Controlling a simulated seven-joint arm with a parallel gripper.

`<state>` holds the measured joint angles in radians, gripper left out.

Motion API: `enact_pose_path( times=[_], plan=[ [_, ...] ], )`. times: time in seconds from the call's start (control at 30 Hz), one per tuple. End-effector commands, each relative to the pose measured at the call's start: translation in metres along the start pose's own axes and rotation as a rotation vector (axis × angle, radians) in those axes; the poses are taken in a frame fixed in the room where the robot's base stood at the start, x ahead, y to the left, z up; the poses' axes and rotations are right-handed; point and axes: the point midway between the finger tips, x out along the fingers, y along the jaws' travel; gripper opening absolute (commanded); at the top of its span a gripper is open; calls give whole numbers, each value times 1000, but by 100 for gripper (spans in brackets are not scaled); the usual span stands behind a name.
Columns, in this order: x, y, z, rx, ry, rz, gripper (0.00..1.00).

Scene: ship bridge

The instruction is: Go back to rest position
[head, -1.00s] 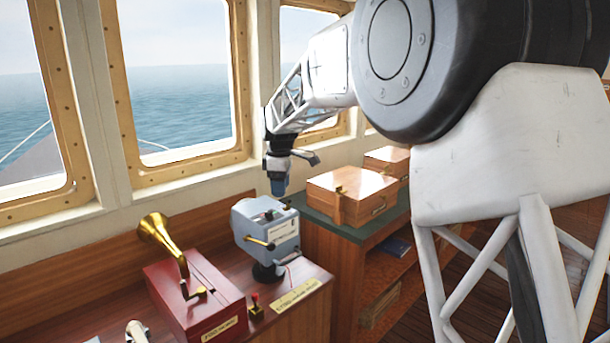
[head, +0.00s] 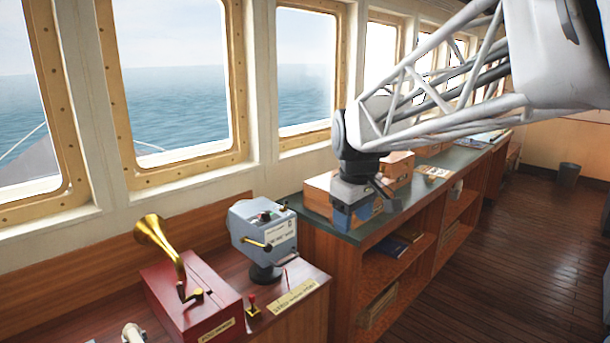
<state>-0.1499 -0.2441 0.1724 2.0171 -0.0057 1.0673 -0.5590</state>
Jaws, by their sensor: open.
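My gripper (head: 352,217) hangs at the end of my white truss arm, in front of a wooden box on the green-topped counter. Its blue fingers point down and hold nothing that I can see; the gap between them is too small to make out. The grey-blue control box (head: 264,232) with a yellow lever stands on a black foot to the left of my gripper, apart from it. The red box (head: 195,300) with a brass horn (head: 157,240) stands further left on the wooden desk.
The wooden box (head: 320,198) and others stand on the green counter (head: 400,222), which has open shelves below. A small red-knobbed lever (head: 252,304) stands on the desk. Windows line the left wall.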

Motion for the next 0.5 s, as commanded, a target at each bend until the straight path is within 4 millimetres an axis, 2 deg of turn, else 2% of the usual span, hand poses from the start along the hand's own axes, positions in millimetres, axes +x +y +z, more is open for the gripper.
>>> enact_pose_path(
  times=[0.03,0.1,0.5],
  plan=[
    [-1,-4,17,36,5,5,57],
    [-1,-11,37,89,10,10,57],
    [16,-52,151,389,45,37,57]
  ],
)
